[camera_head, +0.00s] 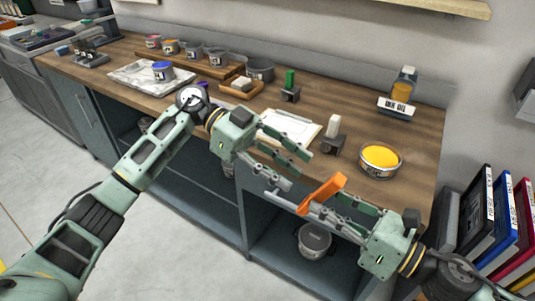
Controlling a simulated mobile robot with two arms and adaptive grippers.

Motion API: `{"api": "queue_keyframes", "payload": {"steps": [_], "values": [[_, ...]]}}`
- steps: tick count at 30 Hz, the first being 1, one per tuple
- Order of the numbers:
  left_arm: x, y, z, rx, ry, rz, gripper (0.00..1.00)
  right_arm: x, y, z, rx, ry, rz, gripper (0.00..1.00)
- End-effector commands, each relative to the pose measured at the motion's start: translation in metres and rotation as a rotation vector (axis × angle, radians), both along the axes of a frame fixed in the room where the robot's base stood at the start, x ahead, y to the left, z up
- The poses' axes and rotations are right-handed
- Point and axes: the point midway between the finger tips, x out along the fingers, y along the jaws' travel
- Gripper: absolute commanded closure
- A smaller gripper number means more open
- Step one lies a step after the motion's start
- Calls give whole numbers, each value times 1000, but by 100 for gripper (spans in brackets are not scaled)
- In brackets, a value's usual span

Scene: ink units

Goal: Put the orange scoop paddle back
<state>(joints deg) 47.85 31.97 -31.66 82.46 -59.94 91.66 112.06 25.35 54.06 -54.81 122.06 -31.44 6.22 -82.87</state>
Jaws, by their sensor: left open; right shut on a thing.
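The orange scoop paddle (322,193) is held in my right gripper (316,202), which is shut on it. It is in the air around the counter's front edge, tilted, its upper end towards the right. My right gripper's fingers hide part of the paddle. My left gripper (298,171) is open and empty, up and left of the paddle, its fingers pointing right over the counter's front. An open tub of yellow ink (380,157) stands on the counter to the upper right of the paddle.
The wooden counter (420,135) holds a white sheet or board (290,127), a small block stand (332,135), an ink-labelled bottle stand (398,95) and a rack of small tubs (190,62) behind. A grey pot (314,238) sits on the shelf below. Coloured binders (500,220) stand right.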

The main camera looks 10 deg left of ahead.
Motion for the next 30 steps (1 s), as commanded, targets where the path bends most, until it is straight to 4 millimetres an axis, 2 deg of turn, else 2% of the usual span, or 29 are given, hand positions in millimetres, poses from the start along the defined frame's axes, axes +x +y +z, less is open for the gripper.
{"api": "queue_keyframes", "payload": {"steps": [3, 9, 15, 22, 30], "values": [[-8, -21, -7, -3, 0, -3, 58, 0, 0, 0, 0, 0, 0, 100], [-14, -44, -14, -2, 0, -1, 58, 0, 0, 0, 0, 0, 0, 100], [-17, -52, -17, -2, -1, 1, 58, 0, 0, 0, 0, 0, 0, 100], [-17, -53, -17, -2, -1, 1, 58, 0, 0, 0, 0, 0, 0, 100], [-18, -53, -17, -2, 0, 0, 81, 1, 0, 0, 0, 0, -2, 100]]}}
